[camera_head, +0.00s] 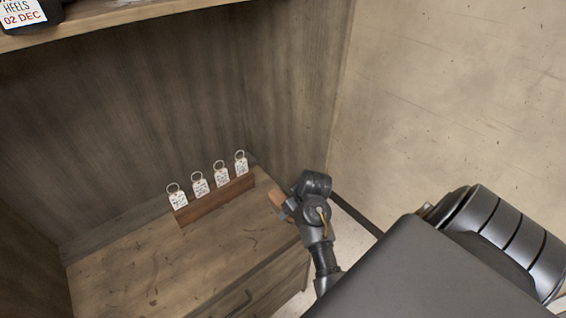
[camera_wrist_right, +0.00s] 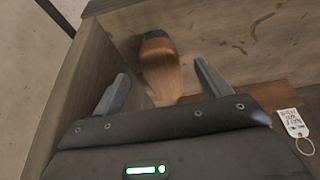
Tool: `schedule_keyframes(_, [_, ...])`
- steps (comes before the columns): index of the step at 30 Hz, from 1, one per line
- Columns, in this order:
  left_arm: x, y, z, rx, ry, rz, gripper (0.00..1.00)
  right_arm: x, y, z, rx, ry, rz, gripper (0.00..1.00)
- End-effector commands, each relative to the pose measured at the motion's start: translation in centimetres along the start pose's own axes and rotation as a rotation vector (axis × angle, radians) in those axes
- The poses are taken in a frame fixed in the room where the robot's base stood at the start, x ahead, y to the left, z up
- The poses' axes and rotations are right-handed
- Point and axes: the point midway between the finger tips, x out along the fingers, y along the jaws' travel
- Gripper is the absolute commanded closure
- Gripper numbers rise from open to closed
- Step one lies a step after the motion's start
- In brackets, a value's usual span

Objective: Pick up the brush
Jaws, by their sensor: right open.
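The brush (camera_wrist_right: 160,70) has a wooden back or handle, a dark band and brown bristles. In the right wrist view it lies on the wooden surface near the side wall, between and beyond my open right gripper (camera_wrist_right: 160,88). The fingers are apart, with nothing held between them. In the head view my right gripper and wrist (camera_head: 312,205) are at the right end of the cabinet top, and a small brown part of the brush (camera_head: 284,206) seems to show beside them. The rest is hidden. My left gripper is not in view.
A wooden rack (camera_head: 215,203) with several white tags on rings stands left of my right gripper; one tag (camera_wrist_right: 292,122) is close in the wrist view. The drawer cabinet top (camera_head: 140,270) is clear in front. A shelf (camera_head: 110,18) overhangs at upper left.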

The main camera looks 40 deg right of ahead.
Motion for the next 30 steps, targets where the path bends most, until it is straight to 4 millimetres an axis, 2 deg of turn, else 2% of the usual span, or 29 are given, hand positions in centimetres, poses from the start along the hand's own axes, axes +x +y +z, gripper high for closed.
schedule_keyframes(3, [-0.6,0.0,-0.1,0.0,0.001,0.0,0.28,0.7,0.0,-2.1,0.0,0.0,0.0,0.24])
schedule_keyframes(9, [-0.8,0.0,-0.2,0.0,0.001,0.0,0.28,1.4,0.1,-3.5,0.001,0.0,0.001,0.24])
schedule_keyframes(14, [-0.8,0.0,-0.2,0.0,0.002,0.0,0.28,1.6,0.0,-3.6,0.001,-0.001,0.001,0.24])
schedule_keyframes(24, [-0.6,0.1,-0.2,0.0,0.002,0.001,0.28,5.9,0.0,-3.6,0.002,-0.001,-0.001,0.24])
schedule_keyframes(30, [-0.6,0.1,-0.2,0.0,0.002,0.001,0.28,6.5,0.0,-3.5,0.001,0.0,0.001,0.24])
